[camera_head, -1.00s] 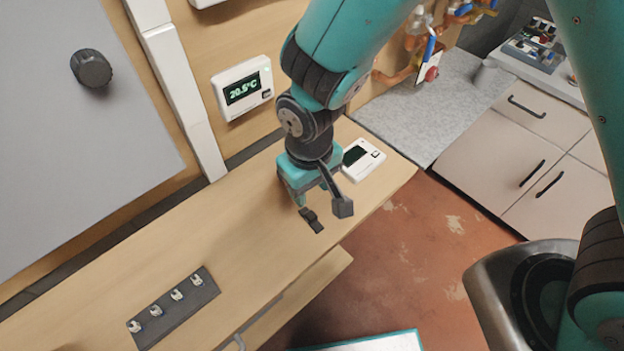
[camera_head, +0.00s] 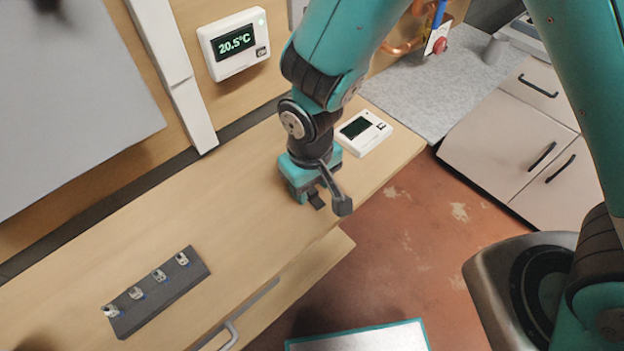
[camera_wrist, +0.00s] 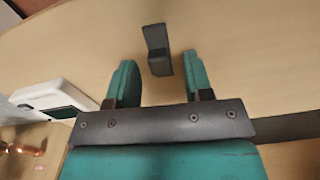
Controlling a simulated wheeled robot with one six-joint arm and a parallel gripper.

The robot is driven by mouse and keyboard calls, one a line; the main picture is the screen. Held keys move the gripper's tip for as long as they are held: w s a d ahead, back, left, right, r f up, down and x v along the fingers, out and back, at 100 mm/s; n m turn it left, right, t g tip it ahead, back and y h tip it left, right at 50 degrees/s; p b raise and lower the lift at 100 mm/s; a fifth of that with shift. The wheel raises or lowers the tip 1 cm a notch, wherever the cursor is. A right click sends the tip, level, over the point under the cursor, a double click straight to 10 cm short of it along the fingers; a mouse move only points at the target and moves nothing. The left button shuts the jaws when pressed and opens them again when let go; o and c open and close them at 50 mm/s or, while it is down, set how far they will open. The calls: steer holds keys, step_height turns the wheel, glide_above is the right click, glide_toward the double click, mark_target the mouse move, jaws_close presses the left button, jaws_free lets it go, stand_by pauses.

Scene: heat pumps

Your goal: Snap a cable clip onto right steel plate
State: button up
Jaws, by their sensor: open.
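My gripper (camera_head: 310,190) is open and points down near the front edge of the wooden bench. A small dark angled piece, perhaps the cable clip (camera_head: 317,200), lies on the bench right by the fingers and is partly hidden by them in the head view. In the wrist view, the dark piece (camera_wrist: 157,50) shows between and just beyond the two teal fingers (camera_wrist: 159,75), with a gap on both sides. A dark strip (camera_head: 170,298) bearing several small metallic pieces lies on the bench at lower left. I cannot tell which thing is the right steel plate.
A white device with a dark screen (camera_head: 362,132) lies on the bench (camera_head: 215,205) close behind my gripper. A thermostat (camera_head: 235,43) hangs on the wall. A grey panel (camera_head: 70,100) stands at left. The bench between strip and gripper is clear.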

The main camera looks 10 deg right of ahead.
steer(key=shift+c, duration=0.5)
jaws_close()
steer(key=shift+r+p, duration=2.5)
steer(key=shift+r, duration=0.55)
